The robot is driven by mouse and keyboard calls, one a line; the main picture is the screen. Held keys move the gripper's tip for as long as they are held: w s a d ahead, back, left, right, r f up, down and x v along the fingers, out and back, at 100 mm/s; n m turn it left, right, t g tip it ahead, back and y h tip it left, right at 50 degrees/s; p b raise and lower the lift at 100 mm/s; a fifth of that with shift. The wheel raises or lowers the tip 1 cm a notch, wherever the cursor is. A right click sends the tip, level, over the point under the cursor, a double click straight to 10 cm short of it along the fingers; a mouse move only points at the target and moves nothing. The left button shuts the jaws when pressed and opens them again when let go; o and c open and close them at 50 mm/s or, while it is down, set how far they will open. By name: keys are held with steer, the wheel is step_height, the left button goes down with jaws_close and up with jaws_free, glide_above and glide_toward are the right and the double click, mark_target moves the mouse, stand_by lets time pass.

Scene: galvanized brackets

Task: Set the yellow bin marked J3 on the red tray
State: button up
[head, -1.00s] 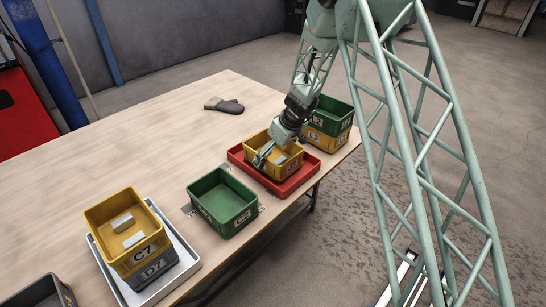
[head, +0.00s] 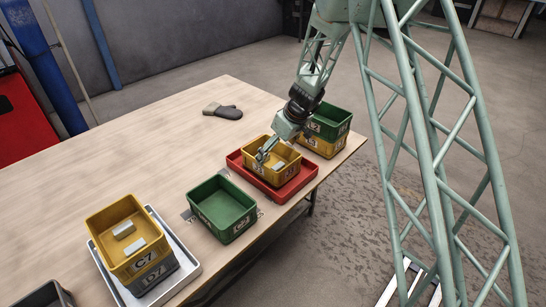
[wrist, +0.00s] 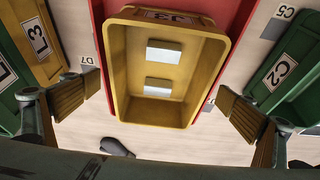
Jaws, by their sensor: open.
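The yellow bin marked J3 (head: 281,172) sits on the red tray (head: 306,187). The same bin (wrist: 119,75) shows in the wrist view with its J3 label at the top edge and two pale grey blocks (wrist: 159,87) inside. The red tray (wrist: 230,15) shows beneath and around it there. My gripper (head: 266,156) is at the bin's far-left wall in the head view. In the wrist view my gripper (wrist: 154,103) has its two fingers wide apart, one on each side of the bin and clear of its walls.
A green bin (head: 330,112) is stacked on a yellow bin marked L3 (wrist: 41,38), behind the tray. A green bin marked C2 (head: 221,212) stands left of the tray. Yellow bin C7 (head: 143,262) rests on grey D7 (head: 152,279) in a white tray (head: 187,265). A glove (head: 226,112) lies farther back.

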steer(key=shift+p+v, duration=0.3)
steer(key=shift+v, duration=2.35)
steer(key=s+d+r+m, duration=0.1)
steer(key=s+d+r, duration=0.2)
steer(key=s+r, duration=0.6)
steer(key=s+d+r+m, duration=0.1)
steer(key=s+d+r, duration=0.2)
steer(key=s+r, duration=0.55)
steer(key=s+d+r+m, duration=0.25)
steer(key=s+r, duration=0.25)
steer(key=r, duration=0.7)
steer(key=s+d+r+m+h, duration=0.1)
steer(key=s+d, duration=0.3)
steer(key=s, duration=0.8)
steer(key=s+d+r+m+h, duration=0.1)
steer(key=s+d, duration=0.4)
steer(key=s, duration=0.7)
steer(key=s+d+r+m+t+h, duration=0.1)
steer(key=s+d+r+m, duration=0.2)
steer(key=s, duration=0.9)
steer(key=shift+s+d+r, duration=0.35)
steer(key=shift+d+r, duration=0.4)
steer(key=shift+d, duration=0.15)
